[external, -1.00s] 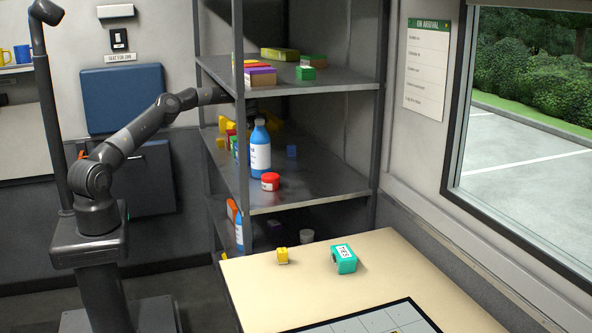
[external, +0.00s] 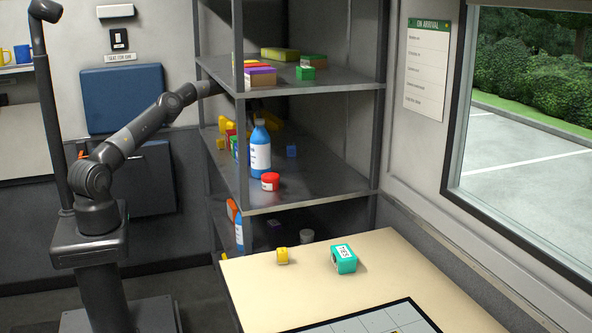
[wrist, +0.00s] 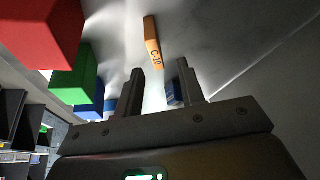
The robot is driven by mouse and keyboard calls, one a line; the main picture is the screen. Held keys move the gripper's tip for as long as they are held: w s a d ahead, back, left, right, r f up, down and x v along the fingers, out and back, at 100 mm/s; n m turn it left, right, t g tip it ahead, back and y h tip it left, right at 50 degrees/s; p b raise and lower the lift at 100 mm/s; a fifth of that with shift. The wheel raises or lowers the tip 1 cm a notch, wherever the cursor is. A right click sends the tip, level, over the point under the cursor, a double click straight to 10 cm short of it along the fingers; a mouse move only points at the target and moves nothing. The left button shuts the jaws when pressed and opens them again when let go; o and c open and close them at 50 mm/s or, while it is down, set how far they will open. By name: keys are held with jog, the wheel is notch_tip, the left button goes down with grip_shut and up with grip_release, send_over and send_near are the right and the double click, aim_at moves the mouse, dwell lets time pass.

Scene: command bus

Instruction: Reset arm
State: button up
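My arm (external: 135,135) stands at the left in the external view and reaches right into the shelf rack. My gripper is hidden there behind the rack's post. In the wrist view my gripper (wrist: 160,70) has its two dark fingers apart, with nothing held between them. An orange piece marked "C-10" (wrist: 152,44) shows beyond the fingertips. Red (wrist: 38,32), green (wrist: 72,75) and blue (wrist: 90,100) blocks show on the left, and a small blue piece (wrist: 173,93) shows by the right finger.
The upper shelf (external: 340,82) is close to my wrist. A table (external: 310,280) bears a teal box (external: 344,259) and a yellow piece (external: 282,256).

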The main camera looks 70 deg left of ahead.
jog(key=s+a+r+n+t+y, duration=0.1)
jog(key=s+a+n+t+y, duration=0.2)
jog(key=n, duration=0.4)
jog(key=s+r+n+t+y, duration=0.1)
jog(key=s+r+n+t, duration=0.1)
jog(key=s+n+t, duration=0.45)
jog(key=s+d+r+m+g+h, duration=0.1)
jog(key=s+d+r+g, duration=0.2)
jog(key=s+d, duration=0.45)
jog(key=s+d+r+m+g+h, duration=0.1)
jog(key=s+d+r+g, duration=0.3)
jog(key=d, duration=0.7)
jog(key=s+d+r+m+g+h, duration=0.1)
jog(key=s+d+g, duration=0.2)
jog(key=s+d, duration=0.6)
jog(key=s+d+n+t+y, duration=0.2)
jog(key=s+d+t+y, duration=0.1)
jog(key=s+d, duration=1.1)
jog(key=shift+d+t, duration=0.25)
jog(key=shift+t, duration=0.1)
